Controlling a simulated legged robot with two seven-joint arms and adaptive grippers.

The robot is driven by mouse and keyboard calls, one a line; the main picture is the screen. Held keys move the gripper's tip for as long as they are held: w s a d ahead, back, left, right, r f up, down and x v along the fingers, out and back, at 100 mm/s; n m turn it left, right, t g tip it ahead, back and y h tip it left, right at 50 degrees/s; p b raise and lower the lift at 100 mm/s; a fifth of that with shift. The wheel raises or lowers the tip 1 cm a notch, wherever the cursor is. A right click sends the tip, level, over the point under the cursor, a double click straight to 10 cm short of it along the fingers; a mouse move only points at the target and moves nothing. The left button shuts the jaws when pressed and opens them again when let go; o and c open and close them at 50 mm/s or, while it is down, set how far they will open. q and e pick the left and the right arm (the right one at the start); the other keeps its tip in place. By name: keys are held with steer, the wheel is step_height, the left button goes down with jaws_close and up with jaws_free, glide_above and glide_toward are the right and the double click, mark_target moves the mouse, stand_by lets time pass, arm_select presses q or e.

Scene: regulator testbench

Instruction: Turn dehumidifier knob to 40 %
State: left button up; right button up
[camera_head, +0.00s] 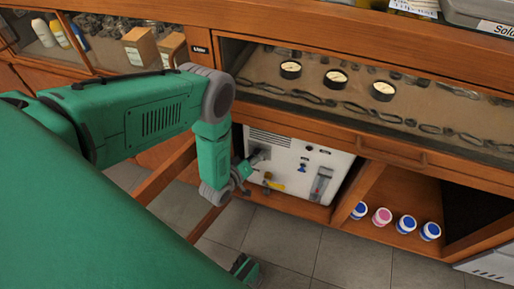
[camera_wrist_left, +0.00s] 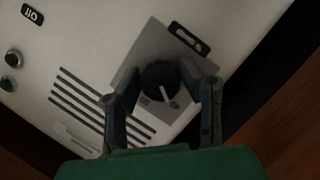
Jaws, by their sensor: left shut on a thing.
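The dehumidifier (camera_head: 318,160) is a white box with a vent and a front panel, standing in the open cabinet bay below the counter. Its black knob (camera_wrist_left: 160,80) with a pale pointer sits on a grey plate in the left wrist view. My left gripper (camera_wrist_left: 162,88) has its two fingers on either side of the knob, shut on it. In the head view my left gripper (camera_head: 250,163) reaches the upper left of the front panel and hides the knob. The scale marks are too small and dark to read.
Several small jars with blue and pink lids, one a pink-lidded jar (camera_head: 382,217), stand in the bay to the right. A drawer with a handle (camera_head: 393,152) and a glass case with round gauges (camera_head: 335,77) lie above. Wooden cabinet walls flank the dehumidifier.

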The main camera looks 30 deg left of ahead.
arm_select(q)
steer(key=shift+s+d+f, duration=0.1)
steer(key=shift+s+f, duration=0.05)
steer(key=shift+f, duration=0.05)
stand_by(0.4)
steer(key=o, duration=1.1)
steer(key=shift+o, duration=0.2)
steer(key=v, duration=1.1)
steer(key=shift+s+a, duration=0.2)
steer(key=shift+s, duration=0.2)
